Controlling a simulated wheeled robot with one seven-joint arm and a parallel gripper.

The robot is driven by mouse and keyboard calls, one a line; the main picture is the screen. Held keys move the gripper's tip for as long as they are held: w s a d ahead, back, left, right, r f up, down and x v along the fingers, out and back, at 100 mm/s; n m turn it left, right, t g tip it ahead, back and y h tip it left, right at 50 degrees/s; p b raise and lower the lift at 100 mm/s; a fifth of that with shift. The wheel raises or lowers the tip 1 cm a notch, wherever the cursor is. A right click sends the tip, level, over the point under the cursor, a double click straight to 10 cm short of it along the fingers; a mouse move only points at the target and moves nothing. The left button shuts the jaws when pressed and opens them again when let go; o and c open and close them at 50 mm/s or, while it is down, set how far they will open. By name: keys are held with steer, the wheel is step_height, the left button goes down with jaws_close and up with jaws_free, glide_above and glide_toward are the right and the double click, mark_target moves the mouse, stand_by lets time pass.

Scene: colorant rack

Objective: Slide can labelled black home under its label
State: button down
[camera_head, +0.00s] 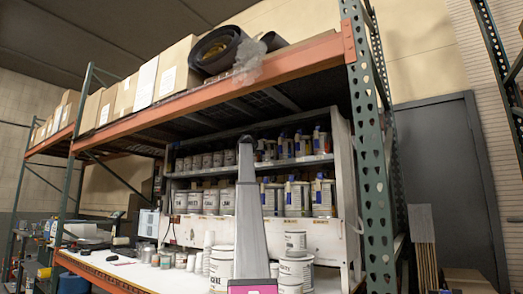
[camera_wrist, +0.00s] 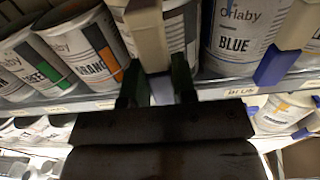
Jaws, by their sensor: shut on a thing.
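In the wrist view my gripper (camera_wrist: 157,88) points at the upper shelf row, its two dark green fingers closed around the lower end of a tan handle-like piece (camera_wrist: 147,35). This piece stands in front of a white can (camera_wrist: 184,28). The can's front is mostly covered, and I cannot read the word black on it. The can stands between a can with an orange stripe (camera_wrist: 88,45) and a can labelled BLUE (camera_wrist: 238,35). In the head view my arm hides this part of the rack, and my gripper cannot be made out.
A shelf edge (camera_wrist: 60,108) with small labels (camera_wrist: 240,92) runs below the cans; their print is too blurred to read. A green-striped can (camera_wrist: 38,58) is at left. More cans (camera_wrist: 283,113) fill the lower row. The head view shows loose cans (camera_head: 296,243) on the bench.

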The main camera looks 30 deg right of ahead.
stand_by(0.4)
steer(key=shift+w+d+f, duration=0.1)
steer(key=shift+w+d, duration=0.15)
steer(key=shift+d, duration=0.45)
steer(key=c, duration=0.8)
jaws_free()
steer(key=shift+c, duration=0.2)
steer(key=shift+f, duration=0.15)
steer(key=v, duration=1)
steer(key=shift+a, duration=0.4)
steer(key=shift+s, duration=0.1)
